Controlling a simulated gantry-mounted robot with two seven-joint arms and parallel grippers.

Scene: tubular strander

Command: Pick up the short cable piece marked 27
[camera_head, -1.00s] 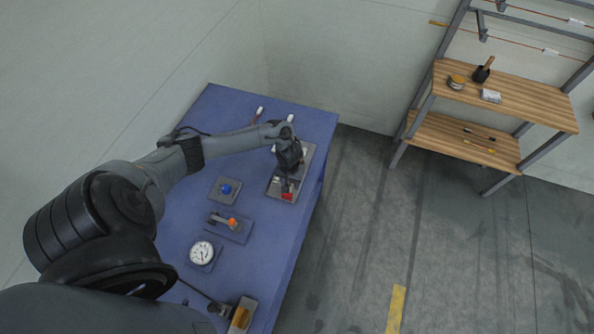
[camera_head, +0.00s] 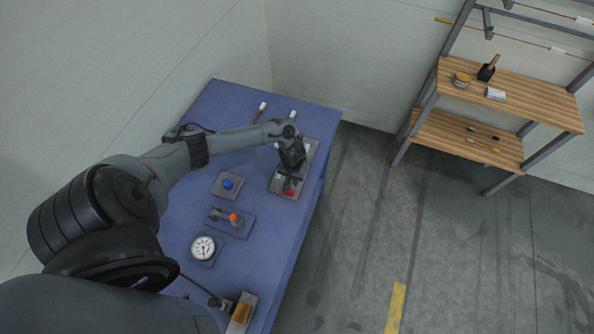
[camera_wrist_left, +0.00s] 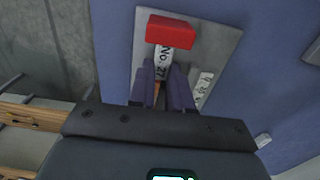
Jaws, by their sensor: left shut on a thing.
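The cable piece with a white tag reading No. 27 (camera_wrist_left: 163,60) shows in the left wrist view, with a brown-orange part below the tag. A red block (camera_wrist_left: 171,31) is at its far end; it also shows in the head view (camera_head: 289,191). My left gripper (camera_wrist_left: 162,76) is shut on the cable piece, its fingers on either side just below the tag. In the head view my left gripper (camera_head: 291,179) is low over the grey plate (camera_head: 307,160), and the piece itself is hard to make out. My right gripper is not in view.
The blue bench (camera_head: 262,225) also holds a blue button (camera_head: 228,184), an orange-knobbed lever (camera_head: 233,217) and a white dial (camera_head: 203,247). Another white tag (camera_wrist_left: 204,86) lies right of the fingers. A wooden shelf rack (camera_head: 510,92) stands right; the floor between is clear.

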